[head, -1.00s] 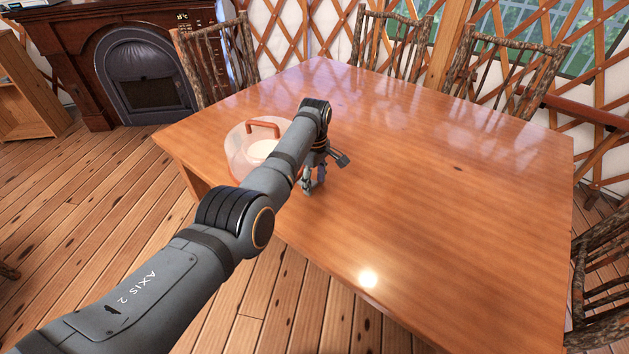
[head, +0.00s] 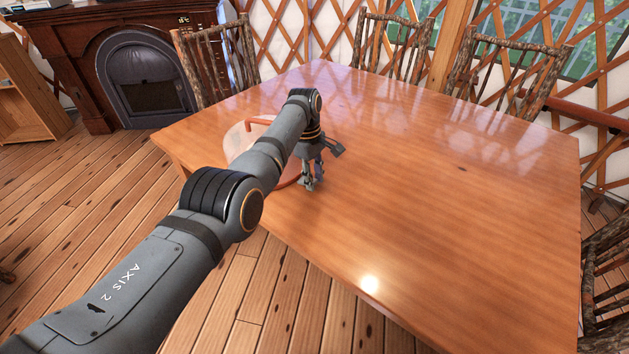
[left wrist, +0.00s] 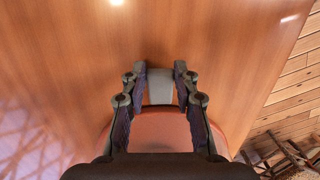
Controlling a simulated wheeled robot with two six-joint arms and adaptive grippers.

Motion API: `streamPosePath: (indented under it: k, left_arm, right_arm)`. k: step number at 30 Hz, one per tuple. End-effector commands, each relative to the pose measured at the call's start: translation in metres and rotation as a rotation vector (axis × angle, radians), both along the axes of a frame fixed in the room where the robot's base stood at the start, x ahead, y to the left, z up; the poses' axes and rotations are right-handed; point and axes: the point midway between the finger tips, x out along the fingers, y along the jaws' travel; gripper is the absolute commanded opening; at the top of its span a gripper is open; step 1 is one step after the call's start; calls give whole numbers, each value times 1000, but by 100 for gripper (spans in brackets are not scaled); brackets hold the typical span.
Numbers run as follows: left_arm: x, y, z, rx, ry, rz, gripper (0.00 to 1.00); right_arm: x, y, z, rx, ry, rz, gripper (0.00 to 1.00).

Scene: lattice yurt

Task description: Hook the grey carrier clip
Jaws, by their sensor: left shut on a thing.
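The cake carrier has a clear dome (head: 237,138) and a red handle (head: 258,121). It stands near the table's left edge, mostly hidden behind my left arm in the head view. Its reddish body (left wrist: 165,130) also shows in the left wrist view, at the base of my fingers. The grey carrier clip (left wrist: 160,86) is a pale flat tab at the carrier's edge. My left gripper (left wrist: 160,72) is shut on the clip, with one finger on each side. In the head view the left gripper (head: 311,184) points down beside the carrier; the clip cannot be made out there. My right gripper is not in view.
The wooden table (head: 440,210) is bare and clear to the right of the carrier. Branch-framed chairs (head: 395,45) stand along its far side, and one more (head: 602,290) stands at the right. A fireplace (head: 145,80) is at the back left.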

Motion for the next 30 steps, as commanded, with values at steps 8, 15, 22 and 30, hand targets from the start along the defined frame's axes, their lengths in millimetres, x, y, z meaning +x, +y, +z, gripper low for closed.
streamPosePath:
  k: [8, 15, 22, 30]
  left_arm:
    - [0, 0, 0, 1, 1, 0, 53]
    - [0, 0, 0, 1, 0, -1, 53]
    - [3, 3, 33, 1, -3, -1, 53]
    - [5, 7, 71, 1, 0, -1, 53]
  right_arm:
    - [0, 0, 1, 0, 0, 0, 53]
    - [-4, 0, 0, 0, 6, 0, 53]
    - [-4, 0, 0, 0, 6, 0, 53]
    - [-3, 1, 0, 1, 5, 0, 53]
